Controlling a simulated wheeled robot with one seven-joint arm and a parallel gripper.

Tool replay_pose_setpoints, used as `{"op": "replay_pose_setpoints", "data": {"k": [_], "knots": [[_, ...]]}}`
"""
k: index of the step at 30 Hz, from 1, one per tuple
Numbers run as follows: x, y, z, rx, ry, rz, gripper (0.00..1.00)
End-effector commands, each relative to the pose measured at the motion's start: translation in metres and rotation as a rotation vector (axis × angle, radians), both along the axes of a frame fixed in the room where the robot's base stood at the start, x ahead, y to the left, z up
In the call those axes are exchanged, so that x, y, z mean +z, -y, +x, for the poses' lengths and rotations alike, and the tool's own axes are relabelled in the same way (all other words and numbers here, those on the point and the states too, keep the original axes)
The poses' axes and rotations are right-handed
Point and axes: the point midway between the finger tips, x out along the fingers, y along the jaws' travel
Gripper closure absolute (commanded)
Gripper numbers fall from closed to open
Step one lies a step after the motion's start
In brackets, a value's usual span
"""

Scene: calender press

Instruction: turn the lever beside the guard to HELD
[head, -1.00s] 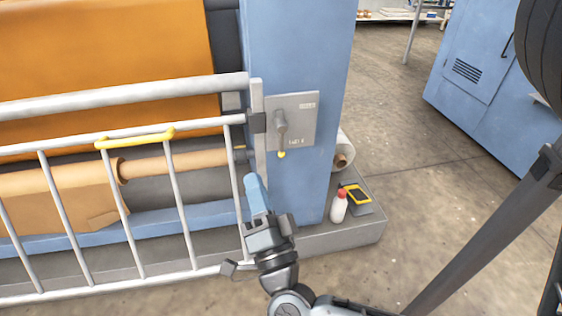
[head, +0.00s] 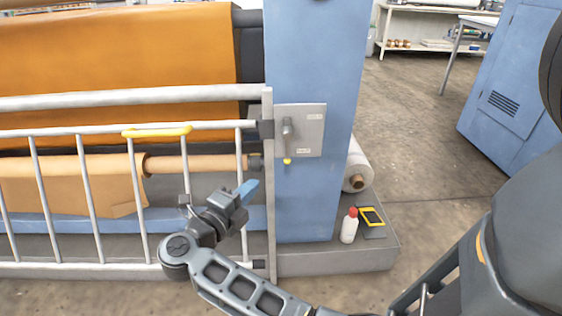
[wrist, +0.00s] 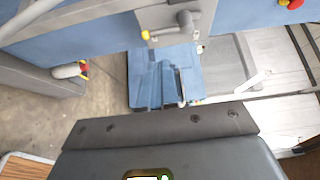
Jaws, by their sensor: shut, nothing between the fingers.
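The lever (head: 287,140) is a grey handle with a yellow tip on a grey plate (head: 313,132), on the blue post right of the guard. It hangs downward, its yellow tip at the plate's lower edge. The plate's two small labels are too small to read surely. The guard (head: 90,130) is a pale rail frame with a yellow handle, standing against the post. My gripper (head: 248,188) is shut and empty, below and left of the lever, apart from it. Its blue fingers also show in the wrist view (wrist: 165,85), with the lever (wrist: 160,33) beyond them.
A white bottle with a red cap (head: 349,228) and a yellow-and-black device (head: 371,216) rest on the grey ledge (head: 330,262) right of the post. A white roll (head: 357,165) lies behind them. The floor right of the ledge is clear up to a blue cabinet (head: 515,95).

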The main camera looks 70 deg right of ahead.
Motion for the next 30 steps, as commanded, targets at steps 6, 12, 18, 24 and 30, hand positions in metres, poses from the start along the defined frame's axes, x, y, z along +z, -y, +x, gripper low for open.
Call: {"op": "replay_pose_setpoints", "data": {"k": [6,12,18,24,30], "knots": [[0.0,0.0,0.0,0.001,0.0,-0.001,1.0],[0.001,0.01,-0.002,0.0,0.0,-0.002,1.0],[0.001,0.042,-0.009,-0.002,-0.001,-0.002,1.0],[0.001,0.081,-0.017,-0.002,0.0,-0.002,1.0],[0.001,0.115,-0.023,-0.001,-0.001,-0.003,1.0]]}}
